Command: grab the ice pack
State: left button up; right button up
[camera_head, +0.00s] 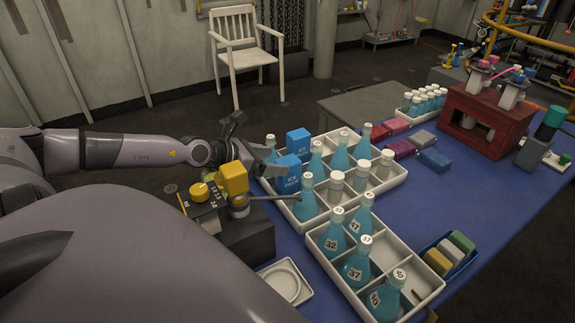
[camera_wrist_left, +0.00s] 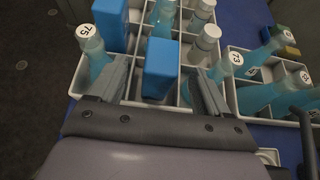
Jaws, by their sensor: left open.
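Two blue ice packs stand upright in the white divided crate (camera_head: 399,181). The nearer ice pack (camera_head: 288,173) has white lettering; the farther ice pack (camera_head: 298,142) stands behind it. My left gripper (camera_head: 271,160) is open at the crate's left side, beside the nearer pack. In the left wrist view, this nearer pack (camera_wrist_left: 161,68) shows between the two open fingers, with a gap on each side. The farther pack (camera_wrist_left: 110,24) is up and left of it, outside the fingers. I cannot tell how deep the fingertips reach. My right gripper is not in view.
A second crate (camera_head: 419,287) of numbered bottles is nearer. A yellow-topped device (camera_head: 233,178) stands close beside my left gripper. Clear blue table (camera_head: 470,200) lies to the right.

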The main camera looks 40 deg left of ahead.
aim_at(287, 161)
pick_arm(q)
jog(key=shift+w, duration=0.15)
jog(key=shift+w+d+f+p, duration=0.2)
jog(key=shift+w+d+p, duration=0.15)
jog(key=shift+w, duration=0.35)
jog(key=shift+x, duration=1.85)
jog(key=shift+f, duration=0.1)
grip_shut()
